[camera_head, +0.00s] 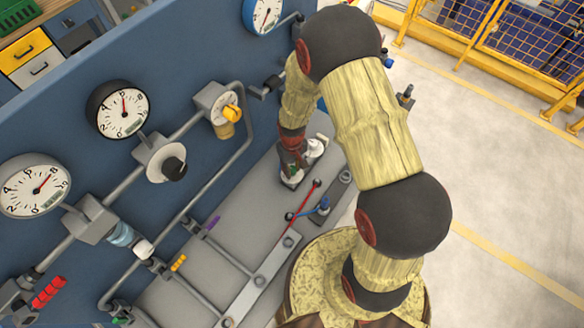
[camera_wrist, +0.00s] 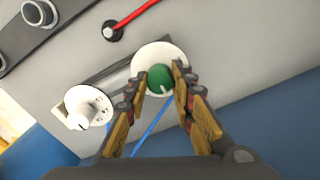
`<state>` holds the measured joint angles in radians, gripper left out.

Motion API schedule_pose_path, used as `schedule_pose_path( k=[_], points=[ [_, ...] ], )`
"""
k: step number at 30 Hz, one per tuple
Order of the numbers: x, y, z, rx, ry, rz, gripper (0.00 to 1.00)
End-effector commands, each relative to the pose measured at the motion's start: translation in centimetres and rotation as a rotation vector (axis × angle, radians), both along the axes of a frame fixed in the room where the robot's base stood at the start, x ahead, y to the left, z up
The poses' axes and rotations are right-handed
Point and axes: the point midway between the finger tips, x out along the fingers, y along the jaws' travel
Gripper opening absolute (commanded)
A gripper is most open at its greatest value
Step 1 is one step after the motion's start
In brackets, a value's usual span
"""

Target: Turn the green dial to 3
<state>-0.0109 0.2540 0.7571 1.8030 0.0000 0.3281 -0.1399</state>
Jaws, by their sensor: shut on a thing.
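The green dial (camera_wrist: 159,78) is a round knob with a pale pointer mark, set on a white disc (camera_wrist: 160,55) in the wrist view. My gripper (camera_wrist: 164,86) has one finger on each side of the dial and is shut on it. The numbers on the disc around the green dial cannot be read, as the fingers cover part of it. In the head view my gripper (camera_head: 291,172) is down at the grey panel (camera_head: 240,200), and the green dial is hidden behind my arm.
A white dial (camera_wrist: 83,108) with markings sits left of the green dial. A red cable (camera_wrist: 135,14) and a blue cable (camera_wrist: 151,128) run close by. In the head view, pipes, gauges (camera_head: 123,109) and a yellow valve (camera_head: 232,113) stand along the blue wall (camera_head: 60,110).

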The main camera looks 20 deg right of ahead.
Motion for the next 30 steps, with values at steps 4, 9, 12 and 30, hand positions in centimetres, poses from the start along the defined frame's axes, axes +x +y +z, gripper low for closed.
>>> schedule_pose_path(
  k=[4,9,12,30],
  points=[
    [0.15,0.00,0.09,0.000,-0.003,0.003,0.00],
    [0.16,0.00,0.09,0.000,-0.003,0.002,0.00],
    [0.16,0.00,0.10,0.000,-0.003,0.002,0.27],
    [0.05,0.00,0.15,0.000,-0.001,0.002,0.43]
  ],
)
